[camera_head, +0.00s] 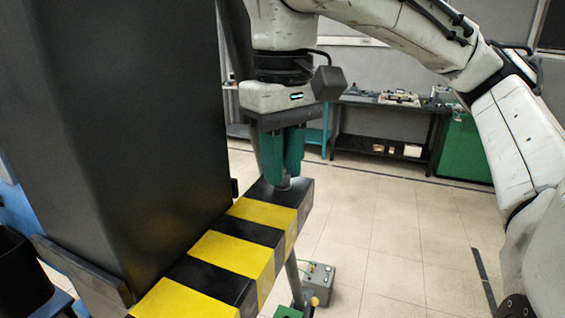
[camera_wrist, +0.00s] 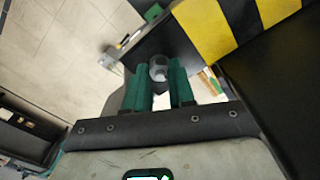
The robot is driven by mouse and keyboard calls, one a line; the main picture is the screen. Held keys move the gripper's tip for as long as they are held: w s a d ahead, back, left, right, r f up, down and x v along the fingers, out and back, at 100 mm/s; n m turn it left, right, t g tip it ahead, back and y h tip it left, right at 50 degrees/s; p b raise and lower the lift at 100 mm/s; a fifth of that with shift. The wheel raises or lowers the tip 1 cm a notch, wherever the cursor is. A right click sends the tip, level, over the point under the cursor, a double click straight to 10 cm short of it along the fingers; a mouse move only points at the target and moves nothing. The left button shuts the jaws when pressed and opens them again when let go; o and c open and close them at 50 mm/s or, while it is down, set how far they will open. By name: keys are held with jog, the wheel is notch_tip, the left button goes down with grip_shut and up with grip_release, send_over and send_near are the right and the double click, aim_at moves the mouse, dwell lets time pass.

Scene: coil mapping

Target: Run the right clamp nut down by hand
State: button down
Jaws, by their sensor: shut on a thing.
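My gripper (camera_head: 283,182) points straight down over the end of a black-and-yellow striped clamp bar (camera_head: 238,253). Its two green fingers are shut on the right clamp nut (camera_head: 284,183), a small grey piece at the bar's end. In the wrist view the round grey nut (camera_wrist: 158,70) sits between the fingertips of my gripper (camera_wrist: 159,75). The fingers hide most of the nut in the head view. The threads under it cannot be seen.
A tall dark block (camera_head: 120,130) stands close to the left of my gripper. A grey box (camera_head: 320,282) with cables sits on the floor below the bar. A workbench (camera_head: 385,104) and a green cabinet (camera_head: 466,148) stand at the back. The tiled floor (camera_head: 400,225) to the right is mostly clear.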

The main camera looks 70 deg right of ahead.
jog(key=c, duration=0.9)
grip_release()
jog(key=shift+m, duration=0.3)
jog(key=shift+o, duration=0.2)
notch_tip(320, 180, up, 11)
jog(key=shift+s+f, duration=0.1)
jog(key=shift+f, duration=0.05)
